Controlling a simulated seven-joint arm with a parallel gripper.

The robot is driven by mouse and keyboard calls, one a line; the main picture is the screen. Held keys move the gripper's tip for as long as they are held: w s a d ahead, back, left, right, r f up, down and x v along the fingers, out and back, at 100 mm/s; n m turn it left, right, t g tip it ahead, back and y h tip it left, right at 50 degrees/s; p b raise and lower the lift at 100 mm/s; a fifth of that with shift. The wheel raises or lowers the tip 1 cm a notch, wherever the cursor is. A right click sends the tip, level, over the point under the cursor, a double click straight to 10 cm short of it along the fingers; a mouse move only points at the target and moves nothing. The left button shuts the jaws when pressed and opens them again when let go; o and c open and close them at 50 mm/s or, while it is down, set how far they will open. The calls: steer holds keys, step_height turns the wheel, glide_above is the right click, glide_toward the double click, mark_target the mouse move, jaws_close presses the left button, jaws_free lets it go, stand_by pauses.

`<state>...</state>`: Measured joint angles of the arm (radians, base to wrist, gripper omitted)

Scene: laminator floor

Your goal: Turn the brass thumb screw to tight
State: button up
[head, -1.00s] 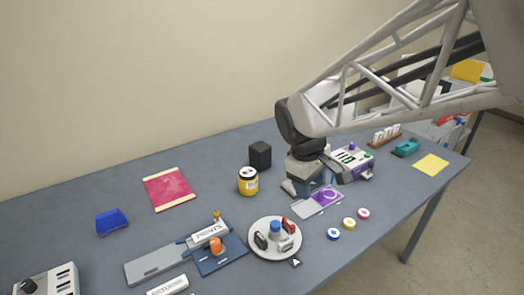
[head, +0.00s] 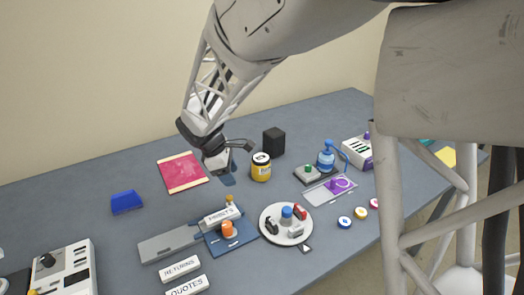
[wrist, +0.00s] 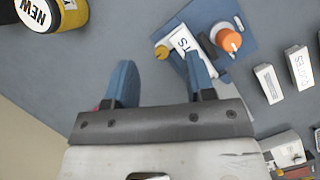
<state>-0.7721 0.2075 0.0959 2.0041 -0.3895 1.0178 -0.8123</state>
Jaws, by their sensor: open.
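The brass thumb screw (head: 229,199) is a small gold knob at the back edge of a blue plate (head: 243,241), beside a white label block (head: 221,215). It also shows in the wrist view (wrist: 162,52), ahead of and between my fingertips. My gripper (head: 228,180) hangs above the table behind the screw, apart from it. Its two blue fingers (wrist: 162,75) are spread and empty. An orange knob (head: 227,229) stands on the same blue plate, and it shows right of the fingers in the wrist view (wrist: 228,40). I cannot tell the screw's turn angle.
A yellow jar (head: 261,172) and a black box (head: 274,142) stand close right of my gripper. A red sheet (head: 182,173) lies left. A round white tray (head: 268,211) holds several small items. White label blocks (head: 180,268) lie in front.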

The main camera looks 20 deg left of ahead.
steer(key=n, duration=0.2)
glide_toward(229, 197)
steer(key=shift+w+f, duration=0.1)
steer(key=shift+f, duration=0.25)
steer(key=shift+f, duration=0.15)
steer(key=shift+x, duration=3.75)
steer(key=shift+d, duration=0.1)
steer(key=shift+c, duration=0.3)
jaws_close()
